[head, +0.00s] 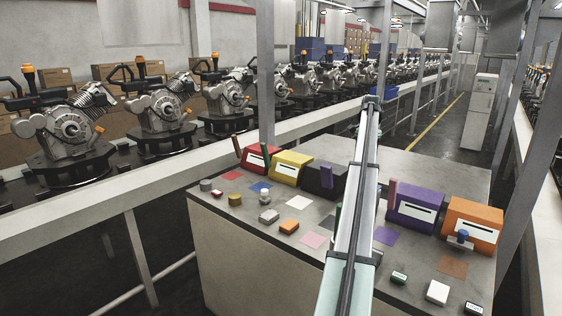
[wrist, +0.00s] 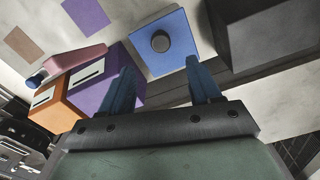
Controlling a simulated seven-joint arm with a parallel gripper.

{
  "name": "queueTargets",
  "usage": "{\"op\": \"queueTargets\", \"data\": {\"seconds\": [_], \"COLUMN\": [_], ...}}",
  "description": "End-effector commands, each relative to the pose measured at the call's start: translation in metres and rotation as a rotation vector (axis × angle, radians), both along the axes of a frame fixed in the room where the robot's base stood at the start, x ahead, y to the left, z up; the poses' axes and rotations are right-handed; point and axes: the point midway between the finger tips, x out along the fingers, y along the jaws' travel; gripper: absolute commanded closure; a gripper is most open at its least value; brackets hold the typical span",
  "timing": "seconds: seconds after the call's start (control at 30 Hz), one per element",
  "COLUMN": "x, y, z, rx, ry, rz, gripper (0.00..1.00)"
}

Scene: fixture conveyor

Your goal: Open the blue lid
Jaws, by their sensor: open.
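In the wrist view, a blue square lid (wrist: 172,28) with a dark round knob (wrist: 160,41) lies between the purple box and the dark box. I cannot tell how high it sits or whether it covers a box. My gripper (wrist: 158,62) is open and empty. Its two blue fingers are spread to either side of the lid's near edge, short of the knob in the picture. In the head view my own arm covers the spot between the dark box and the purple box, and the gripper and lid do not show there.
The purple box (head: 414,206) and orange box (head: 474,222) stand right of my arm. The red box (head: 258,157), yellow box (head: 291,165) and dark box (head: 325,180) stand left. Flat coloured squares and small blocks lie on the grey bench (head: 240,240). A conveyor with engines runs behind.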

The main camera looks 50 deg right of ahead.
Motion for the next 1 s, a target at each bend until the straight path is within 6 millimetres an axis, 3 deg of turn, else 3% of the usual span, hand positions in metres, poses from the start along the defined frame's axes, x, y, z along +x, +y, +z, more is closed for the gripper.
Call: {"op": "queueTargets", "data": {"seconds": [0.03, 1.0], "x": [0.001, 0.146], "y": [-0.001, 0.059], "z": [0.009, -0.022], "rx": [-0.001, -0.052], "ry": [-0.001, -0.054], "rz": [0.001, 0.302], "gripper": [0.37, 0.37]}}
